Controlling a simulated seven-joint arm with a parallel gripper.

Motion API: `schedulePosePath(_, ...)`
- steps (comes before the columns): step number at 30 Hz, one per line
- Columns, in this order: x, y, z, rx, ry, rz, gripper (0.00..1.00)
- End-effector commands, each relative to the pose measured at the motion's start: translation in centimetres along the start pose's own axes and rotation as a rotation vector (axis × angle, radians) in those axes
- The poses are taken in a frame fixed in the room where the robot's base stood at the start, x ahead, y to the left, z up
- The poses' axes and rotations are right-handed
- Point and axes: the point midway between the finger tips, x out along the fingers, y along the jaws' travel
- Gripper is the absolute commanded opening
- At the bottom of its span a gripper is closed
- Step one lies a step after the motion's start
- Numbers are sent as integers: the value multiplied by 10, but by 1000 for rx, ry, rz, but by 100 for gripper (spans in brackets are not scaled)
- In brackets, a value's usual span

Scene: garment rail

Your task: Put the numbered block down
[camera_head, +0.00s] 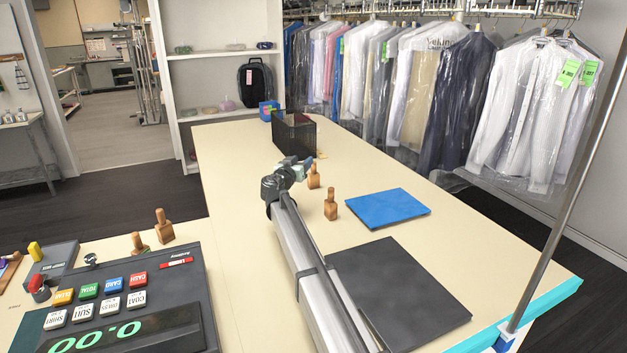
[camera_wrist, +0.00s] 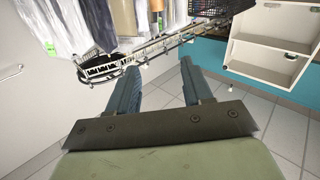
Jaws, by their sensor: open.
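No block with a readable number shows in either view. Several wooden pieces with knob handles stand upright on the counter; one (camera_head: 331,204) is near the blue mat and one (camera_head: 314,177) is just beside my gripper. A small blue box-like thing (camera_head: 268,110) stands at the counter's far end, too small to read. My gripper (camera_head: 300,167) is over the middle of the counter, in front of the dark mesh bin. In the wrist view my gripper (camera_wrist: 160,82) has its two fingers apart with nothing between them.
A dark mesh bin (camera_head: 294,134), a blue mat (camera_head: 388,208) and a dark grey mat (camera_head: 400,293) sit on the cream counter (camera_head: 235,170). A till (camera_head: 120,300) is at lower left. Bagged garments (camera_head: 535,110) hang on the right; a metal pole (camera_head: 570,160) rises at the counter's right edge.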

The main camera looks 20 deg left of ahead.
Motion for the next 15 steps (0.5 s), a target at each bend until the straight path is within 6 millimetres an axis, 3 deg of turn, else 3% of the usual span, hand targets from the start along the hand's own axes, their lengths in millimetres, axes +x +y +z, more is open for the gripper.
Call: schedulePosePath(15,13,0,1,-846,-1,1,50)
